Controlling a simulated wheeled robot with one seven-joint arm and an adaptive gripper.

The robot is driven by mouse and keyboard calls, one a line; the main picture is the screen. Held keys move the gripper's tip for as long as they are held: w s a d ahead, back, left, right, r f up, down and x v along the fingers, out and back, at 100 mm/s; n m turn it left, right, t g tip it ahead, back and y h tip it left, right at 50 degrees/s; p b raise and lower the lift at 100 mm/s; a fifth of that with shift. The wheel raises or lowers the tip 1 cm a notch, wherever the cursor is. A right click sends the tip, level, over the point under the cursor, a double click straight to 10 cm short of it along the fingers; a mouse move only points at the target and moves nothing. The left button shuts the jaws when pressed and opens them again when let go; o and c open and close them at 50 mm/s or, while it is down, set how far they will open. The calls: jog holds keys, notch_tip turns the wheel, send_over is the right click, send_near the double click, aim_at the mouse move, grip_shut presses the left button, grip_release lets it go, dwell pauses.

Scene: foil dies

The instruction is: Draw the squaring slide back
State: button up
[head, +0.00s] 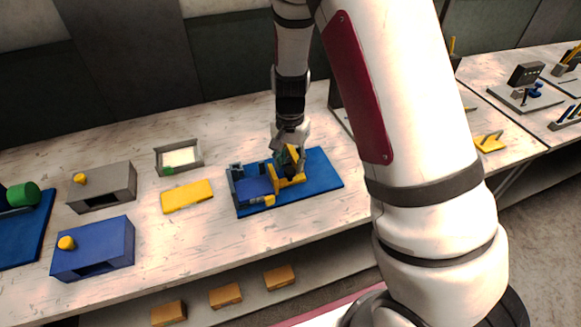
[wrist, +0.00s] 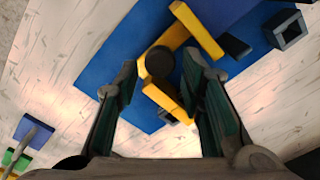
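The yellow squaring slide (head: 298,180) sits on a blue base plate (head: 322,167) on the table. In the wrist view the slide's yellow bar (wrist: 196,28) runs to the upper right, and a round dark knob (wrist: 159,61) stands on its body. My gripper (wrist: 161,64) is over the slide with its fingers apart, one on each side of the knob. Gaps show between knob and fingers. In the head view my gripper (head: 289,150) partly hides the slide. A blue block (head: 254,187) lies on the plate left of the slide.
Left of the plate are a yellow slab (head: 187,195), a grey tray (head: 180,157), a grey box (head: 102,187) and a blue box (head: 93,249), each box with a yellow knob. The table in front of the plate is clear. Wooden blocks (head: 225,295) lie on a lower shelf.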

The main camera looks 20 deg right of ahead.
jog(key=shift+f, duration=1.45)
grip_shut()
jog(key=d, duration=0.7)
jog(key=shift+d+b, duration=0.2)
jog(key=shift+b, duration=0.15)
grip_release()
jog(key=shift+d, duration=0.15)
jog(key=shift+r, duration=0.1)
